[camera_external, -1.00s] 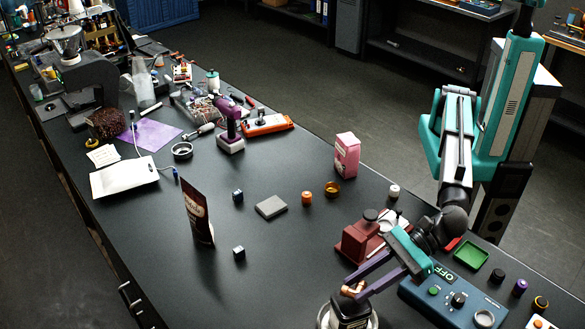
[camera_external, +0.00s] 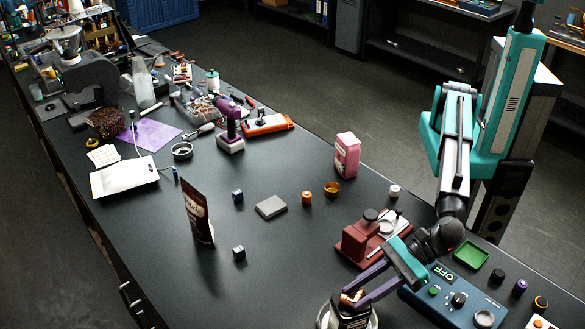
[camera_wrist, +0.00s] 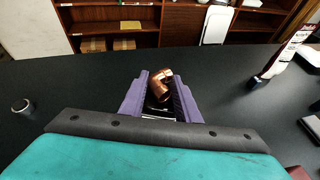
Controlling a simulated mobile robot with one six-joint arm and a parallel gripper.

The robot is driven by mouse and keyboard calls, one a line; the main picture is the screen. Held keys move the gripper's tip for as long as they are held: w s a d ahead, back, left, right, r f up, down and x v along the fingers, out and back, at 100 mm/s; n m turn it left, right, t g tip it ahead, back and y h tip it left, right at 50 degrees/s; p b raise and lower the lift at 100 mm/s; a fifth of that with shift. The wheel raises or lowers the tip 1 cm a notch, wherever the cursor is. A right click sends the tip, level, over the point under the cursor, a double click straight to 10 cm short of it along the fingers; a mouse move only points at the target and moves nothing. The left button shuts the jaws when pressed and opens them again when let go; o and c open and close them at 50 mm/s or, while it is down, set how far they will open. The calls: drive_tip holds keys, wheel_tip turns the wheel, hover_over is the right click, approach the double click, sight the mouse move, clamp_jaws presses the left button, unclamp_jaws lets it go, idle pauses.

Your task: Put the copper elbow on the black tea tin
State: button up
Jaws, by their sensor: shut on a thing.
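The copper elbow (camera_external: 352,298) is between the purple fingers of my gripper (camera_external: 357,294), which is shut on it. In the wrist view the elbow (camera_wrist: 160,86) shows as a bent, shiny copper pipe at the fingertips. The black tea tin (camera_external: 349,319) stands at the bottom edge of the external view, partly cut off. The elbow is right at the top of the tin; I cannot tell whether it touches the lid. In the wrist view a dark and pale part below the elbow is mostly hidden by the fingers.
A blue control box (camera_external: 452,297) and a dark red device (camera_external: 369,237) stand near my arm. A brown pouch (camera_external: 198,212) stands to the left, with small dark cubes and a grey block (camera_external: 271,207) nearby. The table left of the tin is clear.

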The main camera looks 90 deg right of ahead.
drive_tip(key=shift+f, duration=0.1)
drive_tip(key=o, duration=1)
drive_tip(key=b+v, duration=0.2)
drive_tip(key=v, duration=1)
drive_tip(key=shift+b, duration=0.3)
